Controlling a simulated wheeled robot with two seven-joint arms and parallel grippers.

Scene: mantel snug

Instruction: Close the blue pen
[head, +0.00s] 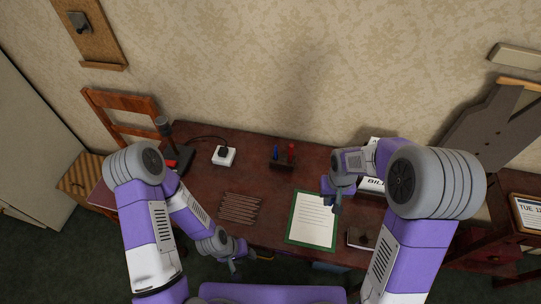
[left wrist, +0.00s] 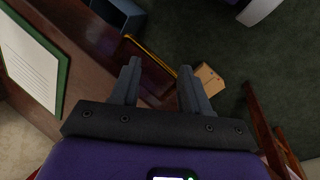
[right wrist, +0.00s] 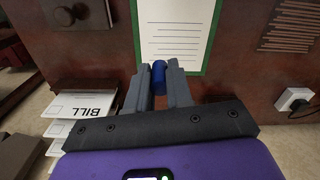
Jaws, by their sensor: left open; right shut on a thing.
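A blue pen (head: 275,152) stands upright beside a red one (head: 291,150) in a small dark holder (head: 282,164) at the back of the desk. My right gripper (head: 336,204) is above the desk, right of the holder and by the right edge of the green-bordered sheet. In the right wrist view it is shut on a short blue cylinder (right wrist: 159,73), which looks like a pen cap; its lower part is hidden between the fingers. My left gripper (head: 238,262) is open and empty at the desk's front edge; its spread fingers show in the left wrist view (left wrist: 158,80).
The green-bordered sheet (head: 312,218) lies mid-desk, with several thin brown sticks (head: 239,208) to its left. A white socket block (head: 223,156) and a dark lamp-like thing (head: 166,130) stand at the back left. BILL papers (right wrist: 85,105) lie under my right arm.

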